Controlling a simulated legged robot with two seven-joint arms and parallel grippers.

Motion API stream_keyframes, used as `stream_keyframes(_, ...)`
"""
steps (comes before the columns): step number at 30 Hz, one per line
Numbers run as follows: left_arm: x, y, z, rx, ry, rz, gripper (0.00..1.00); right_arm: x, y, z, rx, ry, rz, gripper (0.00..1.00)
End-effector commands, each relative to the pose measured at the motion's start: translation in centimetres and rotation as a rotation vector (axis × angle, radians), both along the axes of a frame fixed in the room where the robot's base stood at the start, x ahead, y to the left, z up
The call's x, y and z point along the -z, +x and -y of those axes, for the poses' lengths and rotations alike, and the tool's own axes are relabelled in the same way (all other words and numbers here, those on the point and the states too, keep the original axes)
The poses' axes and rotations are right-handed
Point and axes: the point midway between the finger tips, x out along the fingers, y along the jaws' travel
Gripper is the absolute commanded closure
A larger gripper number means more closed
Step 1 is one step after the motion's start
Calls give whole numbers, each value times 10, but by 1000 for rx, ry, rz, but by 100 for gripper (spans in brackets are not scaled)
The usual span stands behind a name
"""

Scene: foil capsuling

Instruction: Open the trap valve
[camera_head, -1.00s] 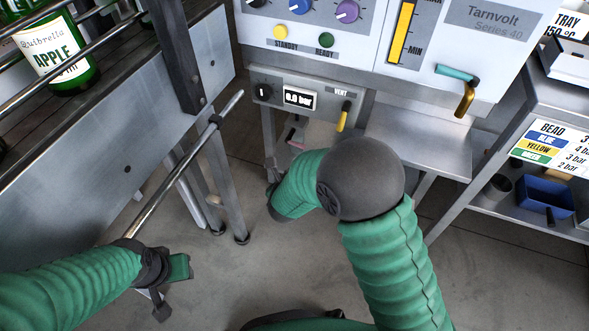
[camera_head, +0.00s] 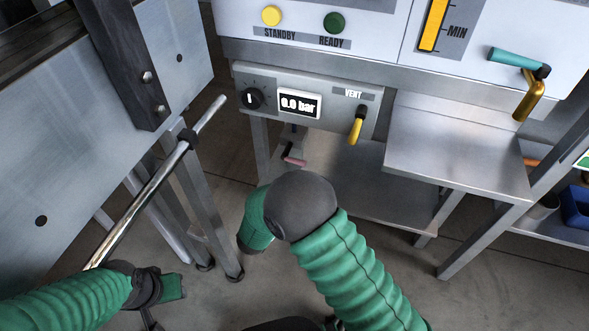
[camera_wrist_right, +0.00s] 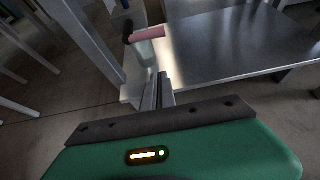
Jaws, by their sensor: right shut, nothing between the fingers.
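A small valve with a pink lever (camera_head: 294,160) sits low under the machine front in the head view. I take it for the trap valve, though no label is readable on it. In the right wrist view the pink lever (camera_wrist_right: 148,33) lies roughly level, with a dark end at its left and a pale body below. My right gripper (camera_wrist_right: 160,84) is shut and empty, its tips pointing toward the valve and appearing just below the lever; contact cannot be told. In the head view my right arm hides that gripper. My left gripper (camera_head: 165,300) is at lower left, its jaw opening unclear.
A teal-handled lever with a brass spout (camera_head: 527,98) is at upper right. A steel shelf (camera_head: 455,150) juts out at right. A metal rail (camera_head: 150,195) runs along the left bench.

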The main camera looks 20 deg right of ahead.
Motion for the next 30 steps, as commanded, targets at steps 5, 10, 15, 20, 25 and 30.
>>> stream_keyframes(5,6,0,0,0,0,0,64,8,9,7,3,-1,-1,100)
stream_keyframes(10,18,0,0,0,0,0,64,25,33,23,1,-1,-1,100)
stream_keyframes(15,30,0,0,0,0,0,64,43,61,42,1,-2,0,100)
stream_keyframes(20,8,-1,0,0,0,-2,64,21,76,50,-3,-1,-1,100)
stream_keyframes(25,-8,0,0,0,0,1,64,6,78,52,-2,-1,-2,100)
stream_keyframes(30,-8,0,0,0,0,0,64,6,79,53,-1,-1,-2,100)
